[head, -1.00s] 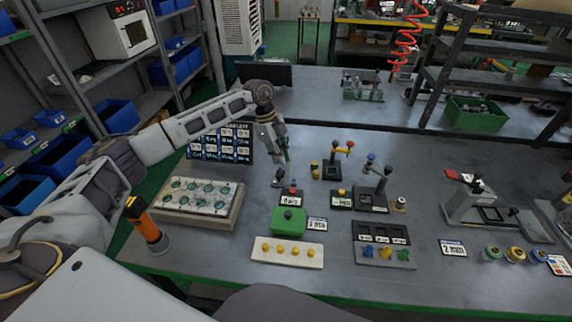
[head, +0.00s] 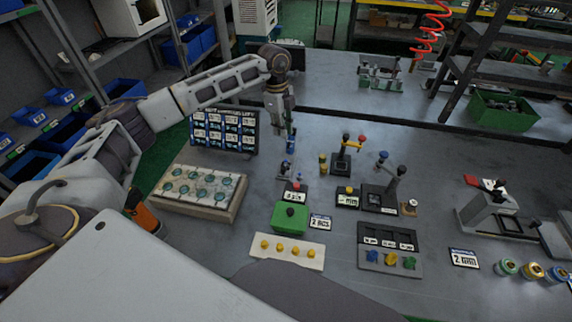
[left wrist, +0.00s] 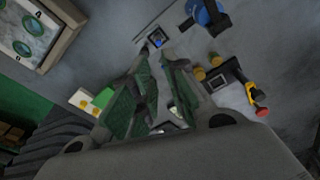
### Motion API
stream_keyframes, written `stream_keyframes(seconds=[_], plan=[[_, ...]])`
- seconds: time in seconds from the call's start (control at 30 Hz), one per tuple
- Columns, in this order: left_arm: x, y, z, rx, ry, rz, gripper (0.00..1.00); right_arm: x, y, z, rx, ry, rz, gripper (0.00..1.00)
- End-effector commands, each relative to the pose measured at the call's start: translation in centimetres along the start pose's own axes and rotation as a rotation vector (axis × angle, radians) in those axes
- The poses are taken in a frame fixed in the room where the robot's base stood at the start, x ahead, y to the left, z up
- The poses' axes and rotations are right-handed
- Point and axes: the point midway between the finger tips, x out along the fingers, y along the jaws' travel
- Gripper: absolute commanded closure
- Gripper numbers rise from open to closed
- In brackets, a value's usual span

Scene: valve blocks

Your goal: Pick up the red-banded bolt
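I cannot make out a red band on any bolt. Yellow pegs (head: 289,251) stand in a pale strip near the front. My right gripper is not in view.
Near the gripper stand a green box (head: 290,218), a valve stand with red and yellow knobs (head: 341,163) and a black block with a lever (head: 380,197). A tray of round teal parts (head: 166,203) lies left. The table right of centre has free room.

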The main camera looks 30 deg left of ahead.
Motion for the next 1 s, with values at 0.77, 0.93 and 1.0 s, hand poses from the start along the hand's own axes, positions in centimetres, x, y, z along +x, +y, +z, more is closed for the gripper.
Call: stream_keyframes(seconds=[0.77, 0.93, 1.0], plan=[[7.8, 0.0, 0.0, 0.001, 0.0, 0.001, 0.85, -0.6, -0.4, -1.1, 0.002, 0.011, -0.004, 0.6], [8.6, 0.0, 0.0, 0.001, 0.0, 0.0, 0.85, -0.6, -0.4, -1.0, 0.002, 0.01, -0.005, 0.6], [8.7, 0.0, 0.1, 0.001, 0.0, 0.0, 0.85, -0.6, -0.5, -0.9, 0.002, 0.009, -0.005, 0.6]])
